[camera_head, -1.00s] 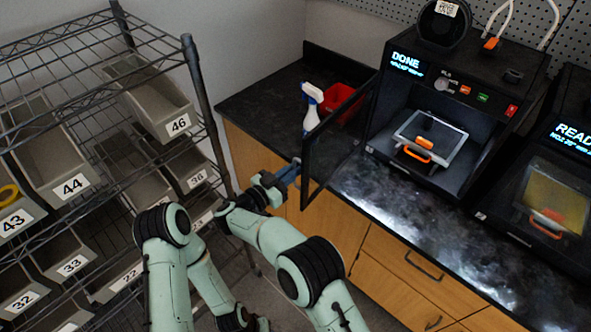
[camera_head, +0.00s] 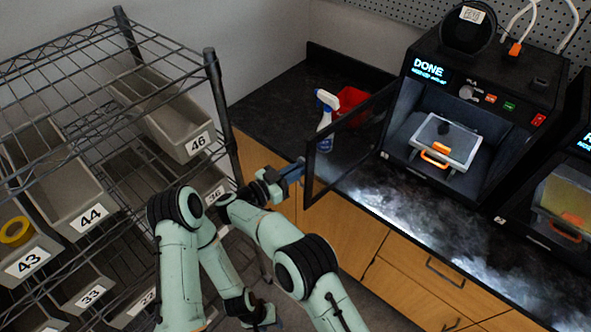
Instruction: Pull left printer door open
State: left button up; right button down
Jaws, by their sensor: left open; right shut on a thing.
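The left printer (camera_head: 468,82) is black, shows "DONE" on its screen and stands on the dark counter. Its dark-framed, see-through door (camera_head: 345,143) stands swung wide open to the left, baring the lit chamber with its print plate (camera_head: 445,141) and orange handle. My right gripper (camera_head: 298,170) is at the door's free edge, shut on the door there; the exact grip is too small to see. My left gripper (camera_head: 268,318) hangs low near the bottom of the view, open and away from the door.
A spray bottle (camera_head: 326,120) and a red bin (camera_head: 352,104) stand on the counter behind the door. A second printer (camera_head: 563,200) is at the right edge. A wire shelf (camera_head: 212,110) with numbered grey bins stands close on the left.

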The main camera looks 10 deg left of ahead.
pick_arm(q)
jog(key=shift+w+a, duration=0.1)
pick_arm(e)
jog(key=shift+w+d+r, duration=0.25)
jog(key=shift+r, duration=0.05)
jog(key=c, duration=1.3)
grip_release()
jog(key=shift+o, duration=0.6)
jog(key=shift+d+f, duration=0.1)
pick_arm(q)
jog(key=shift+w, duration=0.1)
pick_arm(e)
jog(key=shift+f, duration=0.1)
pick_arm(q)
jog(key=shift+w+r+p, duration=0.45)
jog(key=shift+w+r, duration=0.2)
jog(key=shift+w, duration=0.05)
pick_arm(e)
notch_tip(320, 180, up, 20)
